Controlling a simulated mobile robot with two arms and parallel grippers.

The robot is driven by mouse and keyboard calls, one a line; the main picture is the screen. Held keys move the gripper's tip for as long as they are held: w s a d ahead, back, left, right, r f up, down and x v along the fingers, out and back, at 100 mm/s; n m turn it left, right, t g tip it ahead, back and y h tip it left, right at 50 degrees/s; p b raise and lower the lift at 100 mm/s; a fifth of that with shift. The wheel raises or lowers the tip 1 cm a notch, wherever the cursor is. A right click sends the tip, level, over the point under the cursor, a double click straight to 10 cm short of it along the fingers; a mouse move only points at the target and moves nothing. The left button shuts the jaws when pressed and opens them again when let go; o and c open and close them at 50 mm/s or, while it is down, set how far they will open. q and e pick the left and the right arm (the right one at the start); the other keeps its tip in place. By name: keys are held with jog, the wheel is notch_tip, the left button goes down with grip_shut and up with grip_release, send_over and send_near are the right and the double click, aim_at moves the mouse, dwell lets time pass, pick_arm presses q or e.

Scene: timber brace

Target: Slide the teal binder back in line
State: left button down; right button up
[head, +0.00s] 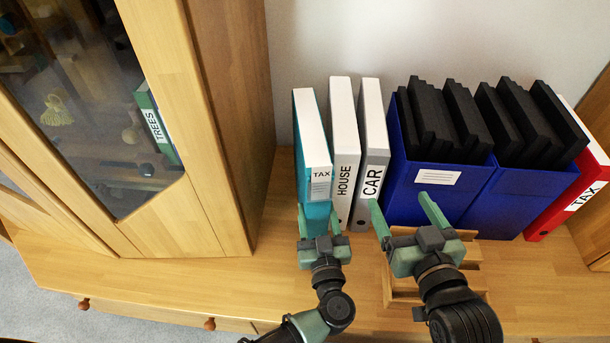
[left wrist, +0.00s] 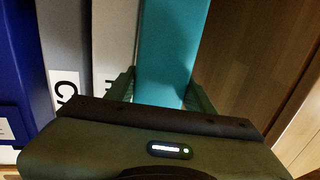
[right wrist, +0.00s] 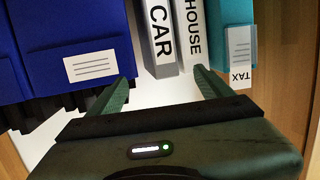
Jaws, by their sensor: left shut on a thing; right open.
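The teal binder (head: 316,190), with a white top and a TAX label, stands upright at the left end of the row. Its front sits a little forward of the white HOUSE binder (head: 344,150) beside it. My left gripper (head: 319,214) is shut on the teal binder's front, one finger on each side. The left wrist view shows the teal cover (left wrist: 170,50) between the fingers (left wrist: 161,92). My right gripper (head: 403,203) is open and empty, in front of the grey CAR binder (head: 374,150) and a blue box; it also shows in the right wrist view (right wrist: 163,88).
Two blue boxes (head: 436,188) hold black folders. A red TAX binder (head: 572,203) stands at the right end. A wooden rack (head: 400,290) lies under my right gripper. A wooden cabinet (head: 225,130) with a glass door stands left, with bare shelf top (head: 270,215) before the teal binder.

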pick_arm(q)
jog(key=shift+d+m+h+p, duration=0.1)
jog(key=shift+m+h+p, duration=0.25)
jog(key=shift+h, duration=0.15)
jog(key=shift+h+p, duration=0.3)
jog(key=shift+p, duration=0.1)
jog(key=shift+m+h+p, duration=0.5)
jog(key=shift+m+h, duration=0.05)
jog(key=shift+h, duration=0.25)
jog(key=shift+m+h+p, duration=0.3)
pick_arm(e)
jog(key=s+d+f+g+h, duration=0.2)
jog(key=s+d+f+g, duration=0.2)
jog(key=s+f+g, duration=0.4)
jog(key=shift+s+d+f+h, duration=0.15)
jog(key=shift+s+f+h, duration=0.15)
jog(key=shift+s+f, duration=1)
dwell(1.2)
pick_arm(q)
jog(key=shift+d, duration=0.1)
pick_arm(e)
jog(key=shift+w+f, duration=0.25)
jog(key=shift+w, duration=0.05)
jog(key=shift+s, duration=0.1)
